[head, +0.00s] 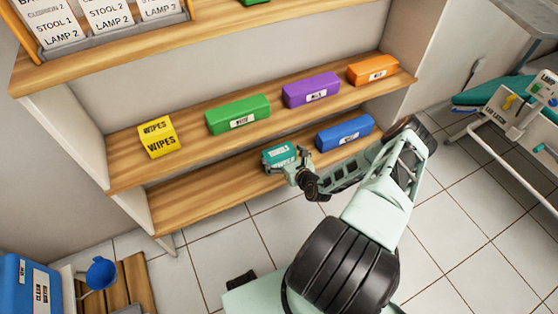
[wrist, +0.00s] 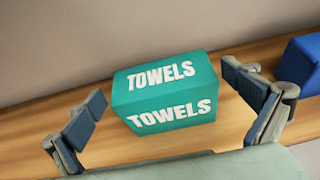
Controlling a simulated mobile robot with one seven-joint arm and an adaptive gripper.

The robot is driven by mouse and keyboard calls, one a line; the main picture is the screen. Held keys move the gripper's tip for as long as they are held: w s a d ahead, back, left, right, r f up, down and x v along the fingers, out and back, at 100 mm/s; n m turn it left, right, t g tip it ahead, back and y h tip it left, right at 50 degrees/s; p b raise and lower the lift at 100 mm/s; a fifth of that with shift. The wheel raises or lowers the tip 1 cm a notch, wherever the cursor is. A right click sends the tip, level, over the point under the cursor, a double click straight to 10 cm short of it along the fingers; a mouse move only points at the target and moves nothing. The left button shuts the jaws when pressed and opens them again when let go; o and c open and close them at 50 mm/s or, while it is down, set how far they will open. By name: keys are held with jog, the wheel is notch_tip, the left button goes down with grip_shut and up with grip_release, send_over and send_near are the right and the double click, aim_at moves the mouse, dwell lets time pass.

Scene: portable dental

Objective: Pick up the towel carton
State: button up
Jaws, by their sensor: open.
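The towel carton is a teal box with white "TOWELS" lettering on its top and front. In the wrist view the towel carton (wrist: 165,93) sits upright on the wooden shelf, in the middle of the picture. In the head view the towel carton (head: 279,155) is on the lower shelf, partly hidden by my gripper (head: 298,173). In the wrist view my gripper (wrist: 178,108) is open, with one finger to the left and one to the right of the carton. Gaps show between the fingers and the carton, and nothing is held.
A blue box (head: 344,133) stands to the right on the same lower shelf (head: 195,203). The upper shelf above holds a yellow wipes box (head: 158,137), a green box (head: 238,114), a purple box (head: 311,90) and an orange box (head: 373,70). The lower shelf is clear to the left.

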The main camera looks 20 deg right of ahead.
jog(key=shift+x, duration=1.45)
jog(key=shift+f, duration=0.1)
jog(key=shift+c, duration=0.6)
jog(key=c, duration=0.8)
jog(key=shift+c, duration=0.4)
